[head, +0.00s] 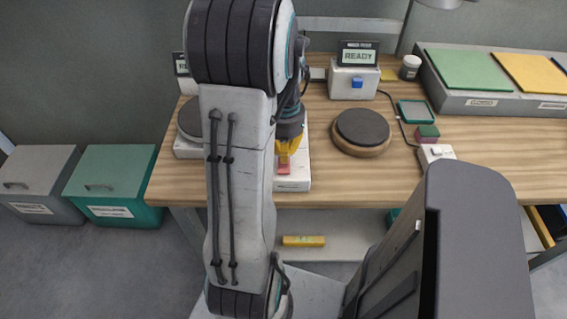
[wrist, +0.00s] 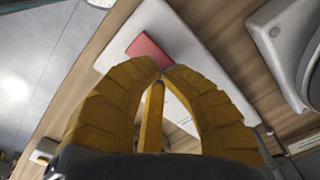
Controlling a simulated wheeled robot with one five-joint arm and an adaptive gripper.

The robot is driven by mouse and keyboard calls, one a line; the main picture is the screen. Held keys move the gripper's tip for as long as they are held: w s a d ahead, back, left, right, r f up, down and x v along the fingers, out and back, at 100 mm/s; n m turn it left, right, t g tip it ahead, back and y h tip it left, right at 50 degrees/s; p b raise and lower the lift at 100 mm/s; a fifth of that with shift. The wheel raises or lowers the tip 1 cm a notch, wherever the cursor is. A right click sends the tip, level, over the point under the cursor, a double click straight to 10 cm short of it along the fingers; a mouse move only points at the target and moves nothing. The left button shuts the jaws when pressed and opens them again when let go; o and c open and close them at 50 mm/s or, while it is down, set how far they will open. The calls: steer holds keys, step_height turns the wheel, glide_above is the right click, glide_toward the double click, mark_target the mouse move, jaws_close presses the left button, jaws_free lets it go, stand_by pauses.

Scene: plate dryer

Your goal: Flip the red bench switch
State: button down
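The red bench switch (head: 284,168) sits on a white base plate (head: 295,185) near the front edge of the wooden bench. In the wrist view the red switch (wrist: 148,48) shows just beyond my fingertips, on its white plate (wrist: 178,28). My gripper (head: 288,148) has yellow fingers and points down at the switch from just above and behind it. In the wrist view the fingertips of my gripper (wrist: 162,70) come together with nothing seen between them. I cannot tell whether they touch the switch. My arm hides part of the plate in the head view.
A round dark pad on a wooden base (head: 362,131) stands to the right. A box with a blue button and READY display (head: 355,80) stands behind. A white box (head: 436,154) lies further right. Grey (head: 40,182) and teal (head: 110,184) bins stand on the floor left.

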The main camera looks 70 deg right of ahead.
steer(key=shift+f+b, duration=0.75)
steer(key=shift+f, duration=0.15)
stand_by(0.4)
steer(key=shift+r, duration=0.1)
steer(key=shift+r+p, duration=2.9)
steer(key=shift+r, duration=0.55)
steer(key=shift+a+n, duration=0.1)
steer(key=shift+n, duration=0.5)
steer(key=w+a+r+n+t, duration=0.1)
steer(key=w+a+r+n, duration=0.2)
steer(key=a+n, duration=0.3)
steer(key=w+a+r+n+t, duration=0.1)
steer(key=w+a+r+n, duration=0.2)
steer(key=a, duration=1.2)
steer(key=w+a+r+n+t, duration=0.2)
steer(key=w+a+r+n, duration=0.1)
steer(key=w+a+n, duration=0.4)
steer(key=a+n, duration=0.3)
steer(key=a, duration=0.1)
